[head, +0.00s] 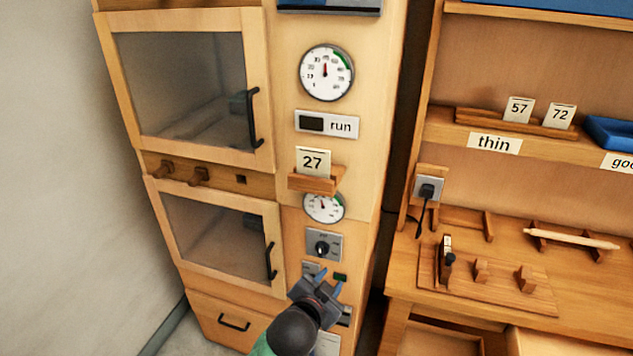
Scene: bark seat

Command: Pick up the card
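A white card marked 27 (313,161) stands upright in a small wooden holder (318,183) on the front of the wooden cabinet. Two more white cards, marked 57 (519,109) and 72 (560,116), stand in a wooden rack on the shelf at the upper right. My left gripper (319,281) is in front of the cabinet's lower panel, below the 27 card and apart from it. Its two blue-grey fingers are spread with nothing visible between them. My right gripper is not in view.
The cabinet has two glass doors with black handles (254,117), a run label (327,124), gauges (326,72) and a knob (321,247). At right, a workbench (412,264) carries a wooden board and a rolling-pin-like rod (572,238). A blue tray (609,133) sits on the shelf.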

